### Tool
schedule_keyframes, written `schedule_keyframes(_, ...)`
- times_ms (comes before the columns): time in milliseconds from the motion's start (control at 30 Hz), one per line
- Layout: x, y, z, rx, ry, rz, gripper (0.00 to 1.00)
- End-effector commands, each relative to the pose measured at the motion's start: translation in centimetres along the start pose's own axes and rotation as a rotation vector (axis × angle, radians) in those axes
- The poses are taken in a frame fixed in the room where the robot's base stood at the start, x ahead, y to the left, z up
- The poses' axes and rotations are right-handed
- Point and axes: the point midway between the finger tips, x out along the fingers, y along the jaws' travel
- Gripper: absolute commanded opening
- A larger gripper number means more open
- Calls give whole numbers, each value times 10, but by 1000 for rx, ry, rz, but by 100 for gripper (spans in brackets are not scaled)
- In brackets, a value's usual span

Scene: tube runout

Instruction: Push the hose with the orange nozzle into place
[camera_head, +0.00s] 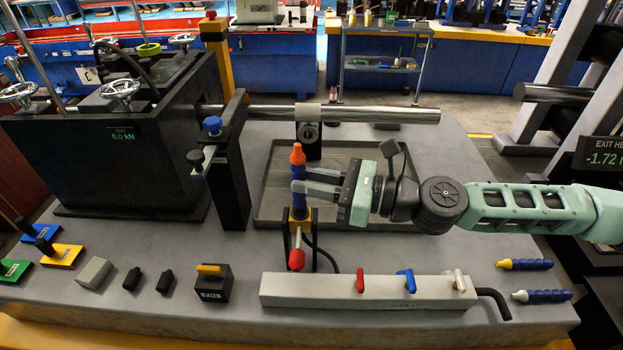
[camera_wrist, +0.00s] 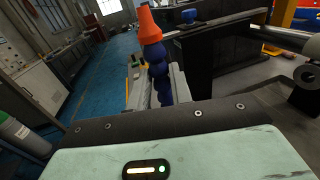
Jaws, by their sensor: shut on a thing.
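The hose is a blue segmented tube (camera_head: 298,171) with an orange nozzle (camera_head: 297,153) on top, and it stands about upright. In the wrist view the orange nozzle (camera_wrist: 149,24) and blue segments (camera_wrist: 158,70) rise between my fingers, leaning slightly. My gripper (camera_head: 299,188) reaches in from the right and is shut on the blue hose below the nozzle. Directly below is a yellow fitting (camera_head: 300,214) on a black stand with a red-handled valve (camera_head: 297,258). The hose's lower end is at this fitting, but I cannot tell how far in it sits.
A polished bar (camera_head: 370,114) runs behind the hose, with a black post (camera_head: 230,180) to the left. A grey manifold (camera_head: 330,292) with coloured levers lies in front. Two loose blue hoses, one orange-yellow-tipped (camera_head: 525,264) and one pale-tipped (camera_head: 541,296), lie at right. A shallow tray (camera_head: 265,212) lies behind.

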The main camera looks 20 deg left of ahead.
Motion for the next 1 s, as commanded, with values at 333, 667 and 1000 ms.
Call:
schedule_keyframes(333,0,0,-7,1,0,0,0)
schedule_keyframes(667,0,0,-8,0,0,0,47)
schedule_keyframes(1000,-2,0,-8,0,0,-1,47)
